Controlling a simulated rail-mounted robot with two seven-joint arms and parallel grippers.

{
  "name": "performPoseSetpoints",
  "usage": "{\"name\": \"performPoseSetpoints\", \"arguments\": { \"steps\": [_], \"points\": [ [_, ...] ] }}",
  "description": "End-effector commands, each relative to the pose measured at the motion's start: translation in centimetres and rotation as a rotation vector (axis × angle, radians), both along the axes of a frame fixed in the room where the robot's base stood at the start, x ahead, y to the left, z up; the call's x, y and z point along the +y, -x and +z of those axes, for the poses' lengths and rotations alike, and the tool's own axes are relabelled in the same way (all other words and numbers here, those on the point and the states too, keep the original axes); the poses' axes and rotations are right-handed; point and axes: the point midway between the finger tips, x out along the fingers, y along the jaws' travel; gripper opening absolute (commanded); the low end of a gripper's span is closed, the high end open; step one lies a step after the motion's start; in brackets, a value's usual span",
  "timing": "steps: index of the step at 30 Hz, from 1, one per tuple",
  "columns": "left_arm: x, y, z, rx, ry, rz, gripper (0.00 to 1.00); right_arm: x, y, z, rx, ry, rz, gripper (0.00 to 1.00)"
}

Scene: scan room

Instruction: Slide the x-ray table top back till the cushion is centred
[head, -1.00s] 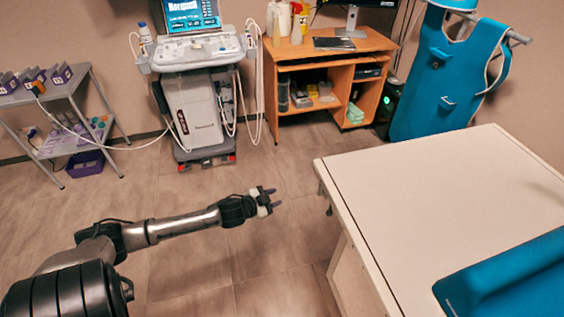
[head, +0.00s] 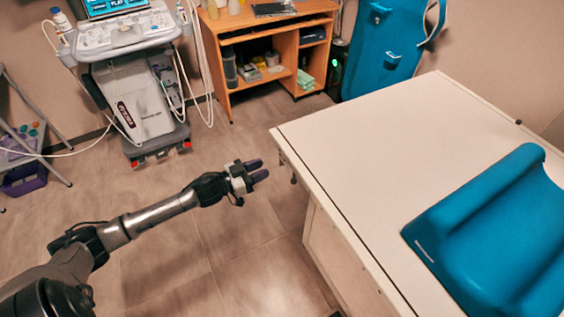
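The x-ray table top (head: 380,145) is a long cream slab on a pale base, running from the middle to the lower right. The blue cushion (head: 490,225) lies on it at the right, partly cut off by the bottom edge. My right gripper is out of view.
An ultrasound cart (head: 130,80) stands at the back left, with a grey shelf trolley (head: 35,150) beside it. A wooden desk (head: 265,50) is at the back. The floor (head: 180,260) around my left arm is clear.

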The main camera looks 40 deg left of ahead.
Motion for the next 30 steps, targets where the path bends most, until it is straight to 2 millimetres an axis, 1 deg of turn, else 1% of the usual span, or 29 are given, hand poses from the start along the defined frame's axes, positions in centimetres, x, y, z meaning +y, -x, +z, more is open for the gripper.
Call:
{"name": "performPoseSetpoints", "arguments": {
  "steps": [1,6,12,15,21,30],
  "points": [
    [-0.3,-1.0,-0.2,-0.004,-0.001,0.0,0.34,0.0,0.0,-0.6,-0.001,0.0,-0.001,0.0],
    [-1.2,-3.4,-0.1,-0.004,-0.001,0.0,0.34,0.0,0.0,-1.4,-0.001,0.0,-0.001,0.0],
    [-2.0,-5.6,-0.1,-0.003,-0.002,0.001,0.34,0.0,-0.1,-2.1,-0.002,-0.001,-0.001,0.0],
    [-2.3,-6.4,-0.1,-0.001,-0.001,0.0,0.34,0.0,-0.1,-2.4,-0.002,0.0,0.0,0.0],
    [-2.6,-7.3,-0.1,0.001,-0.001,0.001,0.34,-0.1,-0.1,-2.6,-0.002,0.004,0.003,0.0],
    [-2.7,-7.5,0.0,0.001,-0.001,0.001,0.34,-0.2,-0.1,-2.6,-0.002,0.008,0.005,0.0]
  ]
}}
